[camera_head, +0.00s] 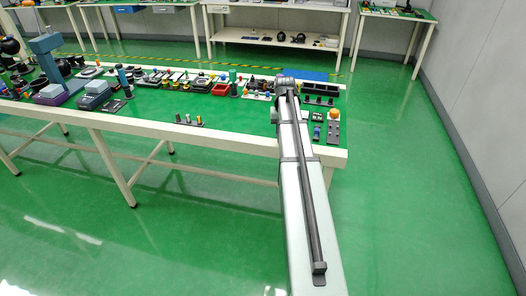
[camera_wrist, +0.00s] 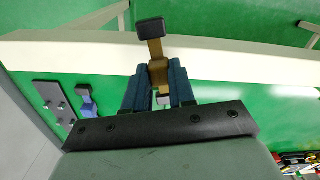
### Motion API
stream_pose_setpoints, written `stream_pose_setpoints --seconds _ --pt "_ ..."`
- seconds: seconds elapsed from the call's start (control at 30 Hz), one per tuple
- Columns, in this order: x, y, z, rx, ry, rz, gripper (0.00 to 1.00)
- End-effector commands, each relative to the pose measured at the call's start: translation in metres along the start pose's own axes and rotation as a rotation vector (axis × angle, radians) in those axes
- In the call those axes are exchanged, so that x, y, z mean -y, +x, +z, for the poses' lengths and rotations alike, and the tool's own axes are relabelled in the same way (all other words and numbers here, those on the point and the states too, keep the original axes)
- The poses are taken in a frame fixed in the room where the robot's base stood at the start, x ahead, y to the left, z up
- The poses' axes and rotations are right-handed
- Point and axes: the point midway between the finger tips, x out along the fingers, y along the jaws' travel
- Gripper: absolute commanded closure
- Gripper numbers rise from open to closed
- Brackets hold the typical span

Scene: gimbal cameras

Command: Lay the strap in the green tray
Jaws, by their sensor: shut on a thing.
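My gripper (camera_wrist: 159,70) shows in the wrist view with two dark blue fingers, shut on a brown-gold strip with a black block-like end, which I take to be the strap (camera_wrist: 154,48). The strap sticks out past the fingertips, over the pale edge of the table. In the head view my arm reaches over the right end of the table and hides the gripper and strap. I cannot make out a green tray in either view.
The workbench (camera_head: 200,137) has a green top and a pale edge. A red bin (camera_head: 220,90), a black compartment tray (camera_head: 320,89) and an orange ball (camera_head: 333,113) stand on it among many small parts. In the wrist view, a dark plate (camera_wrist: 53,100) with pegs lies at left.

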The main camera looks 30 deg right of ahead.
Motion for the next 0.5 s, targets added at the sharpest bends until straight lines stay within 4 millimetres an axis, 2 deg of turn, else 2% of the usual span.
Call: stream_pose_setpoints --seconds 0.03,0.13,0.3,0.4,0.5 --pt "-0.014 -0.006 -0.026 -0.001 0.024 0.000 1.00" --pt "-0.034 -0.016 -0.059 0.000 0.063 0.000 1.00" --pt "-0.038 -0.028 -0.111 0.000 0.110 0.000 1.00" --pt "-0.039 -0.030 -0.128 0.001 0.140 0.000 1.00" --pt "-0.039 -0.031 -0.132 0.001 0.184 0.000 1.00"
